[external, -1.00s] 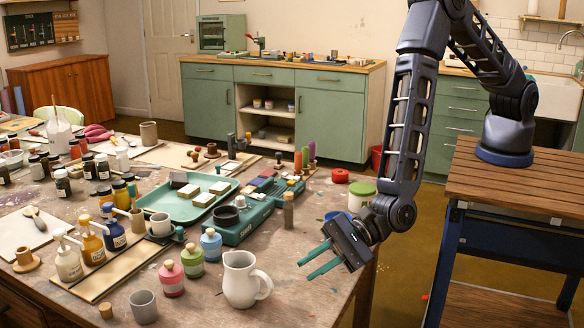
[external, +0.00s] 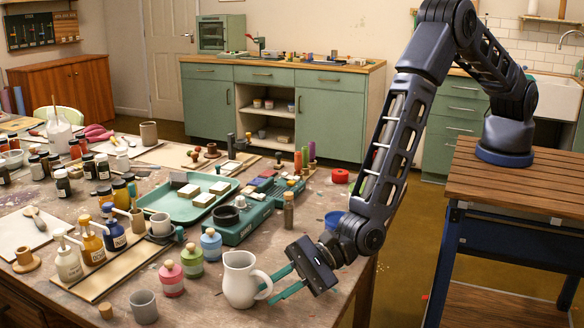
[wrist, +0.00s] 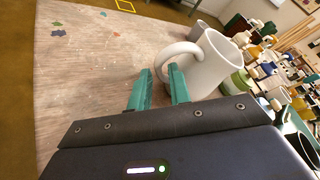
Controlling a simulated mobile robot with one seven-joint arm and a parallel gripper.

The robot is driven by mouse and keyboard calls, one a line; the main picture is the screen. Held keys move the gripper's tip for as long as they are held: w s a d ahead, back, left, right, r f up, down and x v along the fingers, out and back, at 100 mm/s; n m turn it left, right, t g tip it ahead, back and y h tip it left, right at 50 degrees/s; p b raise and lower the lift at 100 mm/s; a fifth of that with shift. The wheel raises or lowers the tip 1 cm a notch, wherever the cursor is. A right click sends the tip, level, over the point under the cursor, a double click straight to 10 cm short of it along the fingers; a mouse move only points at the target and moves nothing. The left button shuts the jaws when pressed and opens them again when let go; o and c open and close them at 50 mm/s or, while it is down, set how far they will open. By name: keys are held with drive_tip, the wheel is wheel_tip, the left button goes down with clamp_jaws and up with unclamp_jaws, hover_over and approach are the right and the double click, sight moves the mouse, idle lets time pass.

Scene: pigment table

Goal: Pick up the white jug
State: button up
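The white jug (external: 240,281) stands upright near the front edge of the table, its handle on the right side. It also shows in the wrist view (wrist: 210,66), with the handle toward my gripper. My gripper (external: 279,285) is at the handle, to the right of the jug. In the wrist view the two green fingers (wrist: 160,88) are apart, with the right fingertip close to the lower part of the handle. I cannot tell whether a finger touches the handle.
Small bottles in pink (external: 171,279), green (external: 192,257) and blue (external: 211,245) stand behind and left of the jug. A grey cup (external: 144,307) is to its left. A teal box (external: 240,231) lies further back. The wrist view shows bare tabletop (wrist: 90,70) left of the fingers.

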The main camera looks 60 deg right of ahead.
clamp_jaws()
drive_tip(key=shift+r, duration=0.2)
